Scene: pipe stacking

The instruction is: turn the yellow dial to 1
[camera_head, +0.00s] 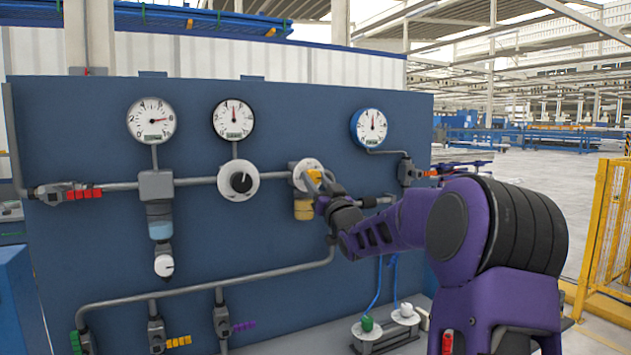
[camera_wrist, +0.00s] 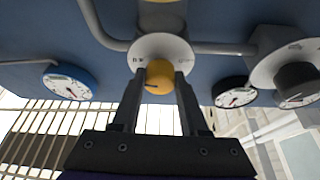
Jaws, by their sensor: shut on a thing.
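The yellow dial (camera_wrist: 160,75) sits at the centre of a round white plate (camera_wrist: 165,46) in the wrist view. A dark pointer line shows on its face, but I cannot read the number it points to. My gripper (camera_wrist: 161,80) is shut on the yellow dial, one dark finger on each side. In the head view the white plate (camera_head: 300,168) is on the blue panel, and my gripper (camera_head: 322,184) reaches it from the right, hiding much of the dial.
The blue panel (camera_head: 200,265) carries grey pipes, a black dial (camera_head: 240,182) on a white plate to the left, and several gauges, including a blue-rimmed one (camera_head: 370,126). A yellow fence (camera_head: 603,230) is at right.

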